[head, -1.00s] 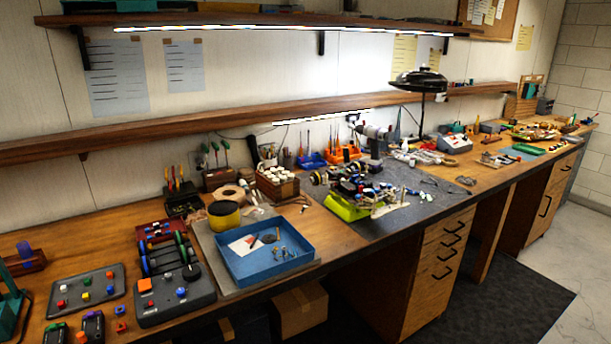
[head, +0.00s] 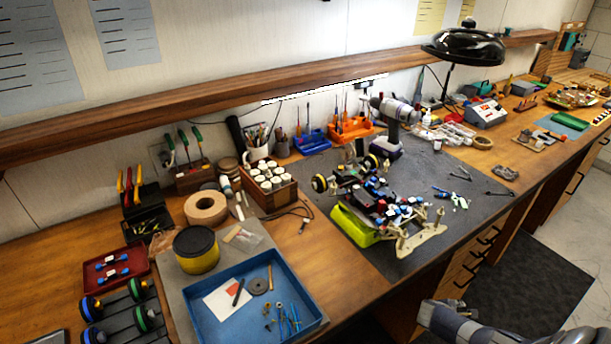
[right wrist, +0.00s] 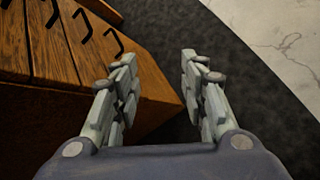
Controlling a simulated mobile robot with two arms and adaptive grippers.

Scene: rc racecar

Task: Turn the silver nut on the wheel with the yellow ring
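The RC car (head: 372,197) stands on the dark mat, its front end toward the lower right, with a lime-green part under its side. A black wheel with a yellow ring (head: 319,183) is at its left end, and a second yellow-ringed wheel (head: 370,161) is at its far side. The silver nut is too small to make out. My right arm enters at the bottom right of the head view, in front of the bench and well apart from the car. In the right wrist view my right gripper (right wrist: 155,66) is open and empty beside the drawers. My left gripper is not in view.
A blue tray (head: 209,321) with small parts lies left of the car. A yellow-and-black tin (head: 196,250), a tape roll (head: 206,207) and a wooden box of white-capped jars (head: 270,187) stand behind it. A drill (head: 392,112) and a lamp (head: 475,47) are behind the car.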

